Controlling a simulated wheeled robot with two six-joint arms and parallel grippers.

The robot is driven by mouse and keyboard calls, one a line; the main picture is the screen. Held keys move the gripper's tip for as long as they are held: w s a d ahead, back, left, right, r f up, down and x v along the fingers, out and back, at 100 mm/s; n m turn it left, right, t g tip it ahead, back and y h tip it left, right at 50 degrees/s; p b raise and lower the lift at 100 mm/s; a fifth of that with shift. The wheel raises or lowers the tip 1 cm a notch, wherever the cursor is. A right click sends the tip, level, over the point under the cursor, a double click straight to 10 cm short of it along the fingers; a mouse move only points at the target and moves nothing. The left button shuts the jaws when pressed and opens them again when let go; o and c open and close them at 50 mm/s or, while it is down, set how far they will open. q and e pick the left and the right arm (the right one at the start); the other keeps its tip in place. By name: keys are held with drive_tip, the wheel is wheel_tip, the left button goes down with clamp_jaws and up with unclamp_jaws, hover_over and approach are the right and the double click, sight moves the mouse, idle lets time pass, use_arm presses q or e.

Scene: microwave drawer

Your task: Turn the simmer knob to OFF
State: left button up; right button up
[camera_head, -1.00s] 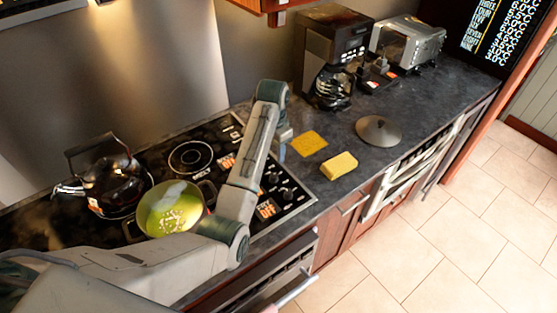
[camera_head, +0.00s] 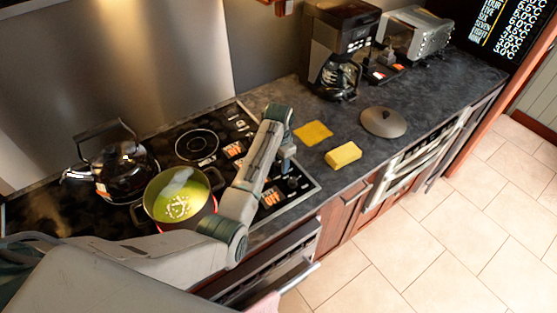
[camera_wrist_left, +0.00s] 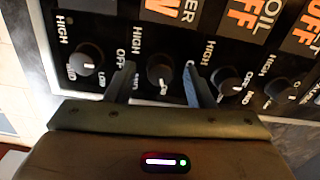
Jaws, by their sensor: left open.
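A row of black knobs shows in the left wrist view, each with HIGH, MED, LOW and OFF lettering. The knob (camera_wrist_left: 160,70) under an orange display (camera_wrist_left: 168,10) ending in "ER" and "W" is between the fingers of my left gripper (camera_wrist_left: 158,82). The display's full word is cut off. The fingers are open, one on each side of this knob; I cannot tell whether they touch it. In the head view my left gripper (camera_head: 287,170) points down at the control panel, partly hidden by its arm. My right gripper is not in view.
Other knobs stand to the left (camera_wrist_left: 86,57) and right (camera_wrist_left: 227,82). A pot (camera_head: 178,205) with green contents and a kettle (camera_head: 120,170) stand on the stove. A yellow sponge (camera_head: 343,155), an orange cloth (camera_head: 313,133) and a lid (camera_head: 384,122) lie on the counter.

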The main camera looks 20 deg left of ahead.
use_arm(q)
drive_tip(key=c, duration=0.8)
drive_tip(key=shift+c, duration=0.9)
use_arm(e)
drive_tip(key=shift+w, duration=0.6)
use_arm(q)
drive_tip(key=shift+n, duration=0.3)
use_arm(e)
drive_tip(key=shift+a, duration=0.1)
use_arm(q)
drive_tip(key=shift+n, duration=0.6)
drive_tip(key=n, duration=0.8)
drive_tip(key=shift+n, duration=2)
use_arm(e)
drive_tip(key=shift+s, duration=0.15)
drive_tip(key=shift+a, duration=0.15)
